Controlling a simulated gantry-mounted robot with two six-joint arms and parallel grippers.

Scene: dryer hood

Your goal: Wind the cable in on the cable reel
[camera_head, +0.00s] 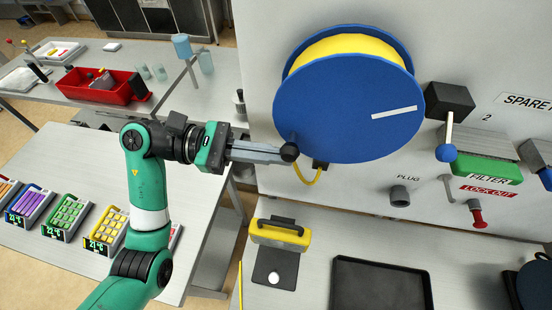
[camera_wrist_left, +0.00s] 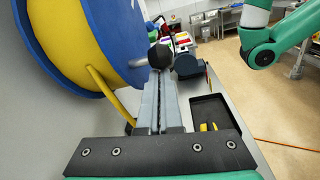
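The cable reel (camera_head: 348,108) is a blue disc with yellow cable wound behind it, mounted on the grey panel. A white stripe marks its face, pointing right. A black knob (camera_head: 290,152) stands out near its lower left rim. The left wrist view shows the knob (camera_wrist_left: 160,56) at the fingertips, beside the reel (camera_wrist_left: 110,35). My right gripper is in neither view.
A grey plug socket (camera_head: 400,196), a black box with a blue-knobbed lever (camera_head: 446,152), and a green filter (camera_head: 488,170) are on the panel right of the reel.

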